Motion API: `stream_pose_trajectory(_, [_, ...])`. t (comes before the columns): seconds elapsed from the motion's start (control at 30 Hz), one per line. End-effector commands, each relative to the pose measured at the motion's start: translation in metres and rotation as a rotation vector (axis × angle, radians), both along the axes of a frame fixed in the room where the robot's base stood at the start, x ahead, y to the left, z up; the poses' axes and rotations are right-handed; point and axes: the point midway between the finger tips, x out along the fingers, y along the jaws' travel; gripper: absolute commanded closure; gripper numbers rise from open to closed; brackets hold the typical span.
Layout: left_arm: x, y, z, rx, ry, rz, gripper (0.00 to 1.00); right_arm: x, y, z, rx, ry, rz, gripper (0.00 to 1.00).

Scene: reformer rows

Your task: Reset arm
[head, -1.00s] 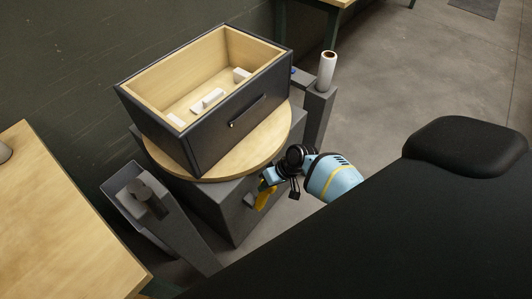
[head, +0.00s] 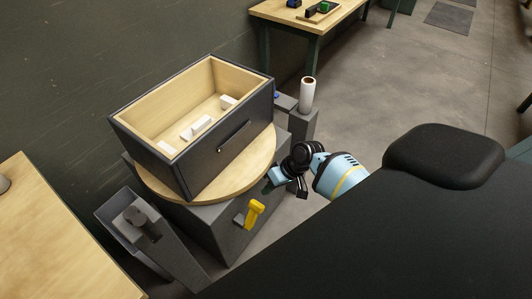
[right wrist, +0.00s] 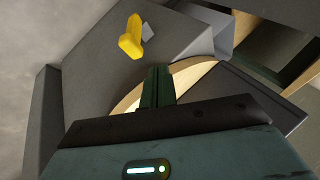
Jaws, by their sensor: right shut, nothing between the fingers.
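My right gripper (head: 270,186) is shut and empty, near the front edge of the round wooden turntable (head: 238,175) and beside the grey pedestal (head: 213,229). The yellow handle (head: 254,213) sticks out from the pedestal's face, below the gripper and apart from it. In the right wrist view the closed fingers (right wrist: 157,88) show against the pedestal and the turntable rim, with the yellow handle (right wrist: 131,37) beyond their left side. My right arm is bent low, close to my body. My left gripper is not in view.
A dark open drawer box (head: 205,165) with several white blocks (head: 195,128) inside sits on the turntable. A grey post with a white roll (head: 308,95) stands behind my right arm. A wooden table (head: 50,245) is at the left. Open floor lies at the right.

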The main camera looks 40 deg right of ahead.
Motion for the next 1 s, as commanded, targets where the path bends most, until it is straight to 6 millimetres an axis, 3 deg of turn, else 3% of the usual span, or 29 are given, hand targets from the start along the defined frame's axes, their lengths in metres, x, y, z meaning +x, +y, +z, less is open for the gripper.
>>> stream_pose_trajectory(0.43, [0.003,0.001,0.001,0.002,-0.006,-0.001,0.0,0.0,0.0,0.0,0.0,0.0,0.0,1.0])
stream_pose_trajectory(0.57, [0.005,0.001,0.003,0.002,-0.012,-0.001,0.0,-0.011,0.005,-0.008,-0.016,-0.007,0.0,1.0])
stream_pose_trajectory(0.67, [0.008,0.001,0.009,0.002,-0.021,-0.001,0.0,-0.034,0.014,-0.022,-0.05,-0.027,-0.003,1.0])
stream_pose_trajectory(0.8, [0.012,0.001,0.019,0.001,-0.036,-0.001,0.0,-0.08,0.029,-0.042,-0.119,-0.083,-0.009,1.0])
stream_pose_trajectory(1.0, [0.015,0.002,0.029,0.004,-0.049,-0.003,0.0,-0.147,0.05,-0.049,-0.208,-0.191,-0.016,1.0])
